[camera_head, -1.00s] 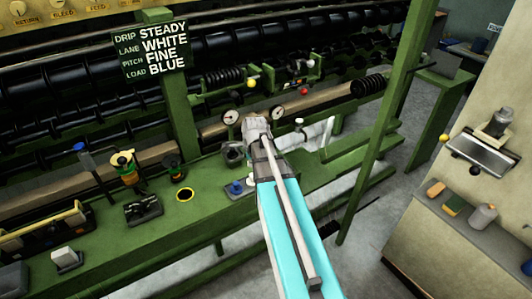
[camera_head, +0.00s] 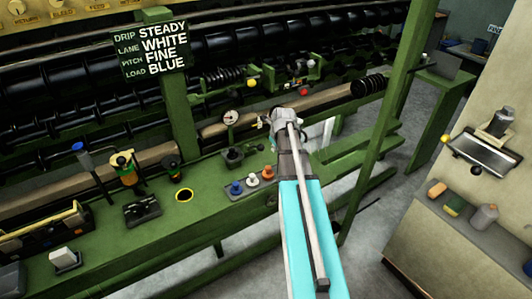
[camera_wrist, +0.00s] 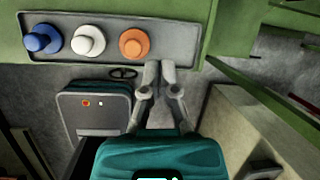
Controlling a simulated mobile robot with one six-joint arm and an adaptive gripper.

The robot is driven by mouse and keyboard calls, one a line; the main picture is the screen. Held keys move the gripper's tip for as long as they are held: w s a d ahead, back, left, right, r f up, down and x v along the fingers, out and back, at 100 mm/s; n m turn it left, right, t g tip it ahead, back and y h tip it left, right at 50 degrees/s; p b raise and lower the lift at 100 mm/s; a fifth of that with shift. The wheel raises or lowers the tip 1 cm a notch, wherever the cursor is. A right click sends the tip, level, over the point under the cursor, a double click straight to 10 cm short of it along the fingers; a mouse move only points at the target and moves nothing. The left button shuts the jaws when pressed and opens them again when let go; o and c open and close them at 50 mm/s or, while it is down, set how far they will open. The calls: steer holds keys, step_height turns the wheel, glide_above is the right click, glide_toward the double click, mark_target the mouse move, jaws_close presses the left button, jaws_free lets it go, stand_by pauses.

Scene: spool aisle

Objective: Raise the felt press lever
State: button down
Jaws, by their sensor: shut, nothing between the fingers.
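No lever is labelled as the felt press lever, so I cannot tell which one it is. A blue-topped lever (camera_head: 80,147) stands upright at the left of the green bench. A yellow ball (camera_head: 252,83) and a red ball (camera_head: 304,91) sit on the machine behind the arm. My gripper (camera_wrist: 160,66) is shut and empty in the wrist view, its fingertips just right of and below the orange knob (camera_wrist: 134,43), apart from its top. In the head view the fingertips are hidden by my arm. A white cylindrical piece (camera_head: 328,130) shows partly behind the arm.
A grey plate (camera_wrist: 110,53) carries blue (camera_wrist: 42,39), white (camera_wrist: 89,41) and orange knobs at the bench's front edge. A green post (camera_head: 376,140) stands right of my arm. A sign (camera_head: 153,51) hangs above the bench. Grey floor shows right of the post.

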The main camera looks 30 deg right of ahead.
steer(key=shift+f, duration=0.1)
stand_by(0.3)
steer(key=b+x, duration=0.9)
steer(key=x, duration=0.1)
steer(key=shift+b, duration=0.3)
steer(key=shift+w+r+p, duration=0.45)
steer(key=shift+r+p, duration=0.05)
steer(key=shift+p, duration=0.05)
steer(key=shift+w+a+r+p, duration=0.2)
steer(key=shift+w+r+p, duration=0.2)
steer(key=shift+w+p, duration=0.1)
steer(key=shift+w+a+r+p, duration=0.15)
steer(key=shift+w+r+p, duration=0.2)
steer(key=shift+w+r, duration=0.15)
steer(key=shift+w+f, duration=0.1)
steer(key=shift+d+r+p, duration=0.25)
steer(key=shift+p, duration=0.05)
